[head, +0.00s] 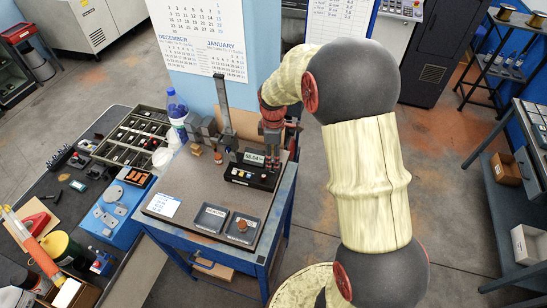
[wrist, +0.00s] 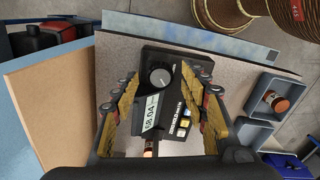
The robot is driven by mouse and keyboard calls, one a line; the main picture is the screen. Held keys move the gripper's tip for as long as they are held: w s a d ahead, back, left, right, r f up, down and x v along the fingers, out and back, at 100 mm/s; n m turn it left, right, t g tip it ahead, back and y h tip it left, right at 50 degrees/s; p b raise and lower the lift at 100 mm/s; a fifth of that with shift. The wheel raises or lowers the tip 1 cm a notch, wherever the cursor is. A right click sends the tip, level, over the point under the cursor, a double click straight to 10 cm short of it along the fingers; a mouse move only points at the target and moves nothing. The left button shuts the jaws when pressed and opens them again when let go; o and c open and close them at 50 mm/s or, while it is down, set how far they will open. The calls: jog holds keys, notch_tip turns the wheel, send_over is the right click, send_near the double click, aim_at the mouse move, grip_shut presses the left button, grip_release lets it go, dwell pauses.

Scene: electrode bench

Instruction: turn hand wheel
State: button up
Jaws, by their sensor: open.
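My gripper (head: 272,150) hangs pointing down over the back right of the bench plate, beside a dark readout box (head: 250,174). In the wrist view its two fingers (wrist: 159,82) are spread, with nothing held between them. The readout box (wrist: 178,112) shows below and between them, with a round grey knob (wrist: 160,77) and a lit display. I cannot tell if this knob is the hand wheel; no other wheel is clear. A small copper-coloured end (wrist: 150,147) shows low between the fingers. A grey upright post (head: 225,108) stands behind, left of my gripper.
Two shallow trays (head: 211,217) sit at the plate's front; the right one holds a copper-coloured cylinder (head: 242,226). A white card (head: 161,205) lies at front left. Grey blocks (head: 205,131) and a blue-capped bottle (head: 176,104) stand at the back left. The plate's middle is clear.

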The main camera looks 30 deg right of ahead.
jog(key=shift+f, duration=0.55)
jog(key=c, duration=1.1)
grip_shut()
